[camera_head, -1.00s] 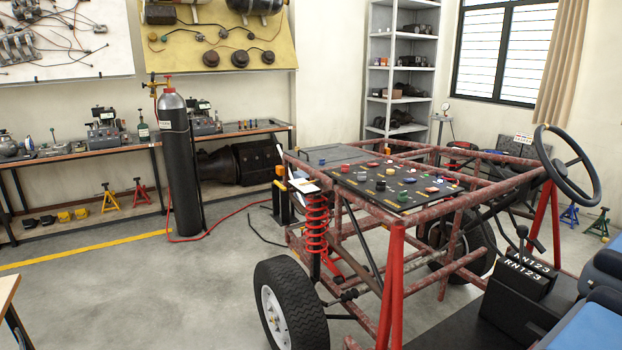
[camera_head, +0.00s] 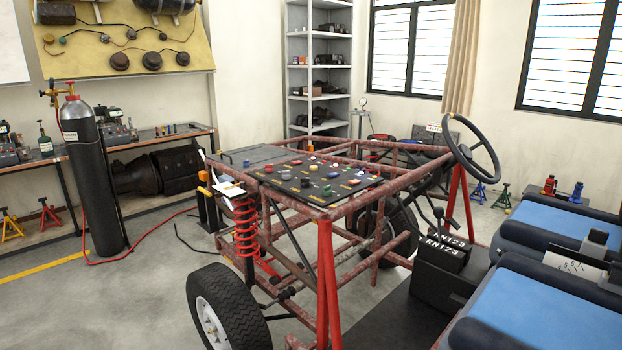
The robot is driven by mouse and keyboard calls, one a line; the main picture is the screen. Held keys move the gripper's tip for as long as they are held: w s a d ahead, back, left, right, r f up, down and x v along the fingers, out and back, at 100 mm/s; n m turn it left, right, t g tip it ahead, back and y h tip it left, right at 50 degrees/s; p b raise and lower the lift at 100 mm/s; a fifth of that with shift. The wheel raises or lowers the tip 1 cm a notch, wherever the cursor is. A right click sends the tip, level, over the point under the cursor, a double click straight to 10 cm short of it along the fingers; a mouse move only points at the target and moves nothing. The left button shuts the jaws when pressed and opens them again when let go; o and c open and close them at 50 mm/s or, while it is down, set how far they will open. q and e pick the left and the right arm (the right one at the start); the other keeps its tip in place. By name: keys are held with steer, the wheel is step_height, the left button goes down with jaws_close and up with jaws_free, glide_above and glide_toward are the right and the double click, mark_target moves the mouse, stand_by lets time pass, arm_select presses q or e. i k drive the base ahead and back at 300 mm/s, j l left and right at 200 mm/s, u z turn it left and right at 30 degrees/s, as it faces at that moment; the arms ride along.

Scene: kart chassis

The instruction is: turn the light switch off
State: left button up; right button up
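A black panel (camera_head: 318,183) with several coloured buttons and knobs lies on top of the red kart frame (camera_head: 322,240). The parts on it are too small to tell whether one is the light switch. No light switch can be made out elsewhere in the head view. Neither of my grippers shows in the head view.
The kart's front wheel (camera_head: 228,309), steering wheel (camera_head: 471,147) and blue seats (camera_head: 562,228) fill the middle and right. A black gas cylinder (camera_head: 92,180) stands at left by a workbench (camera_head: 166,141). Grey shelves (camera_head: 318,75) stand behind. Concrete floor (camera_head: 150,290) is clear at lower left.

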mark_target(305, 181)
steer(key=i+j+z, duration=0.15)
steer(key=z, duration=0.25)
steer(key=i+j+z, duration=0.15)
steer(key=j+z, duration=0.25)
steer(key=l, duration=0.1)
